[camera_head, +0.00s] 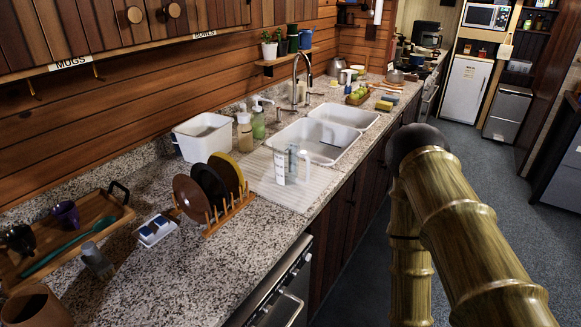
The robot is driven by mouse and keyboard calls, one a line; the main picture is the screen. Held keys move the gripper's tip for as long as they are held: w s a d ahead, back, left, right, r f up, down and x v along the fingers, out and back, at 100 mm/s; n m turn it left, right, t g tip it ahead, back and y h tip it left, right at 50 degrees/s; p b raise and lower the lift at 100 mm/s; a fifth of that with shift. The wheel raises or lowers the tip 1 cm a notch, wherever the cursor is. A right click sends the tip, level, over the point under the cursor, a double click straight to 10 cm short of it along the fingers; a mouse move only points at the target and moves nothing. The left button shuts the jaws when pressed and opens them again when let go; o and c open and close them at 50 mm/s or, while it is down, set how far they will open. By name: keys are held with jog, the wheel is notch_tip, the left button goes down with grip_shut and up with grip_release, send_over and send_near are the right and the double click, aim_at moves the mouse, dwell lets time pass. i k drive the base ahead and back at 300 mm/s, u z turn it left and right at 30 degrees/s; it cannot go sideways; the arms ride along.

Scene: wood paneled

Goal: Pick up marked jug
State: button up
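A clear jug (291,167) stands upright on the ribbed white drainboard (262,176), beside the sink. It looks see-through, with a grey marked strip down its side, too small to read. Its handle cannot be made out clearly. Nothing is touching the jug from above. My gripper is not in view.
A dish rack (228,212) with plates stands left of the jug, near the counter's front edge. A white tub (204,137) and pump bottles (258,121) are behind it. A double sink (318,138) lies beyond. A wooden tray (90,212) holds mugs. Thick bamboo-patterned segments (470,215) fill the right foreground.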

aim_at(286, 154)
jog(key=z, duration=2.2)
jog(key=i, duration=1.45)
jog(key=u, duration=3.85)
jog(key=i, duration=0.1)
jog(key=u, duration=0.05)
